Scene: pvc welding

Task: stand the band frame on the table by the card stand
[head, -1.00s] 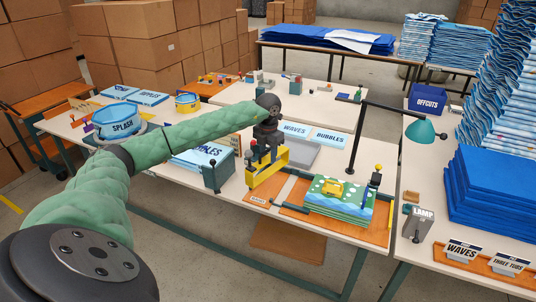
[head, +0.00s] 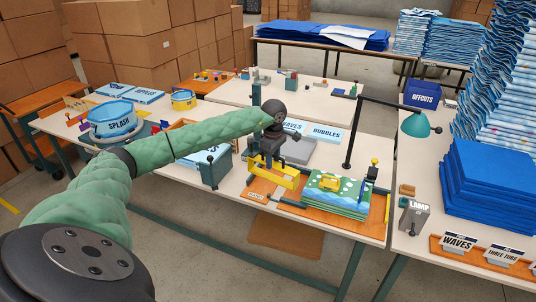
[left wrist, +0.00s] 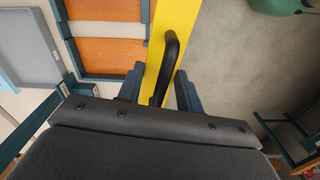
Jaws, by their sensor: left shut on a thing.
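The band frame is a yellow bar (head: 286,183) with a black handle, which shows in the left wrist view (left wrist: 172,48). My left gripper (left wrist: 160,90) is shut on this handle; its two dark fingers sit on either side of it. In the head view my left gripper (head: 272,160) is above the bar, beside the padded block. The wrist view shows the bar along the table's edge, with floor to its right. Whether it touches the table is unclear. An orange stand (head: 485,262) with WAVES and THREE TUBS cards is on the right table. My right gripper is not in view.
A grey tray (head: 298,150) lies behind.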

